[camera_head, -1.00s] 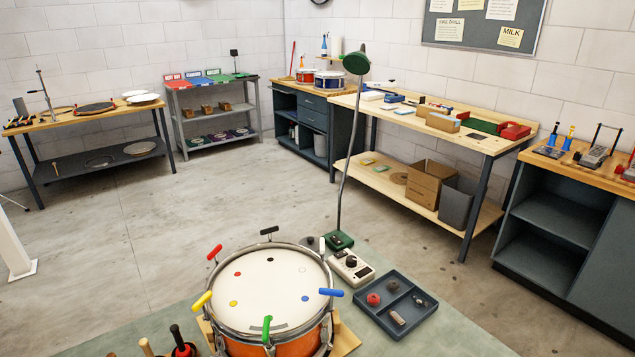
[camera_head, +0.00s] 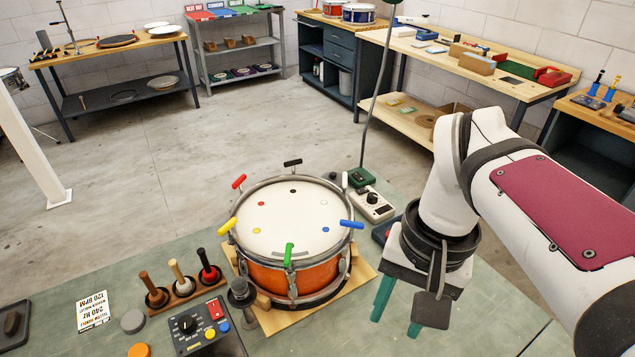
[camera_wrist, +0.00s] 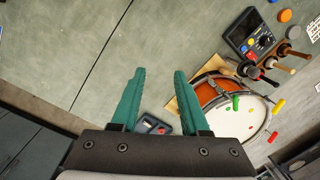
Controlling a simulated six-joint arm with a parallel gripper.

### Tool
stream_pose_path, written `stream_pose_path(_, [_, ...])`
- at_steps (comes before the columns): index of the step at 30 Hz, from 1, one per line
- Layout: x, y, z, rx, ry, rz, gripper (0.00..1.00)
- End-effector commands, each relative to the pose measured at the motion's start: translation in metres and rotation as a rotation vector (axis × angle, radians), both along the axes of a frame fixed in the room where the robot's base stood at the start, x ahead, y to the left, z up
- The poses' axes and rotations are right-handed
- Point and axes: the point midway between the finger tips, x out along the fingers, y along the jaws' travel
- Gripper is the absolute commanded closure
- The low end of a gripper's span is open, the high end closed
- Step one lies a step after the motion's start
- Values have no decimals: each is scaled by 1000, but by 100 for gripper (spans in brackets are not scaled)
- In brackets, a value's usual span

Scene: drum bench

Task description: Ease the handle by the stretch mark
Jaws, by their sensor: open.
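The orange drum (camera_head: 265,277) stands on a wooden base, with a white head (camera_head: 270,215) bearing small coloured dots. Around its rim are a red handle (camera_head: 238,181), a black handle (camera_head: 292,163), a white handle (camera_head: 345,181), a blue handle (camera_head: 351,224), a green handle (camera_head: 289,254) and a yellow handle (camera_head: 227,226). The head's grey mark by the green handle is too small to make out. My gripper (camera_head: 398,312) is open and empty, right of the drum. In the wrist view, my gripper (camera_wrist: 160,76) shows its teal fingers apart, with the drum (camera_wrist: 209,92) to their right.
A control box (camera_head: 203,330) and a rack of mallets (camera_head: 182,288) stand left of the drum. A white meter (camera_head: 372,205) and a green lamp base (camera_head: 361,178) stand behind it to the right. My arm hides part of the tray (camera_head: 383,231). Front right bench is clear.

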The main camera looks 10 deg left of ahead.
Motion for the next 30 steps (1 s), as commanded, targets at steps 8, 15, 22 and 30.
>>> stream_pose_path(8, [131, 143, 44, -70, -45, 338, 55])
stream_pose_path(15, [143, 191, 37, -72, -66, 405, 55])
stream_pose_path(22, [142, 190, -16, -72, -62, 403, 55])
stream_pose_path(30, [143, 190, -87, -70, -65, 400, 55])
